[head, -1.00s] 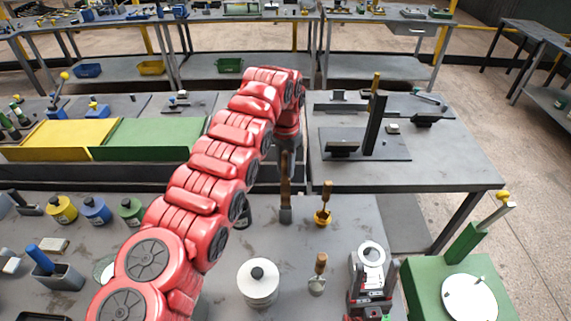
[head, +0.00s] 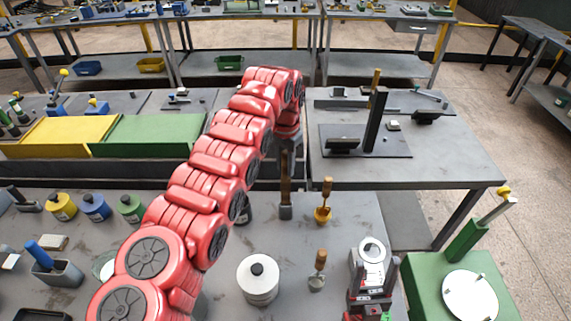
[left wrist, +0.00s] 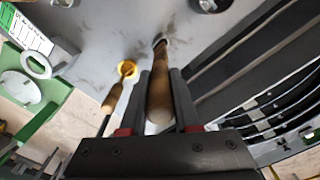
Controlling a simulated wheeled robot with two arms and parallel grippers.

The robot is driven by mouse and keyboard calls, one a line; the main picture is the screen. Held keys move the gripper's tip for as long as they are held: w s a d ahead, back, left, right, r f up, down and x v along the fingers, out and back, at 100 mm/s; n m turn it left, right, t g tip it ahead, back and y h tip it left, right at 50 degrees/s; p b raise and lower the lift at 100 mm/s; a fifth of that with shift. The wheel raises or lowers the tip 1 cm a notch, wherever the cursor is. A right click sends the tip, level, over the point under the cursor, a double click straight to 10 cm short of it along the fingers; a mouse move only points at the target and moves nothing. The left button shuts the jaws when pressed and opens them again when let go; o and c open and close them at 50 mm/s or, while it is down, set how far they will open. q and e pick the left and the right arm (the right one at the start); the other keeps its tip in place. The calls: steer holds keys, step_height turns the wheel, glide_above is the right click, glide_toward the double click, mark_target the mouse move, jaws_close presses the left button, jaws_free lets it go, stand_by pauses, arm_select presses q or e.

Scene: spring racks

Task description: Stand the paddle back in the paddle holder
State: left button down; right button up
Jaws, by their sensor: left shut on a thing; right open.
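My left gripper (head: 287,150) is shut on the upper part of a brown wooden-handled paddle (head: 286,186), which hangs down roughly upright. In the left wrist view the paddle (left wrist: 160,92) runs between the two fingers (left wrist: 160,100). Its lower end meets a small grey piece (head: 286,212) on the table, which looks like the paddle holder. I cannot tell whether the paddle is seated in it or just above it.
A yellow holder with a wooden-handled tool (head: 323,213) stands just right of the paddle. A green stand (head: 440,285) is at the right. Bare table lies between them.

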mark_target(282, 177)
arm_select(q)
steer(key=shift+f+b, duration=0.45)
steer(key=shift+f, duration=0.45)
steer(key=shift+s+a+f+b, duration=0.15)
steer(key=shift+a+f+b, duration=0.05)
steer(key=shift+f+b, duration=0.25)
steer(key=shift+s+a+f+b, duration=0.15)
steer(key=shift+f+b, duration=0.15)
steer(key=shift+f, duration=0.25)
steer(key=shift+c, duration=0.4)
jaws_free()
steer(key=shift+a, duration=0.1)
steer(key=shift+r, duration=0.1)
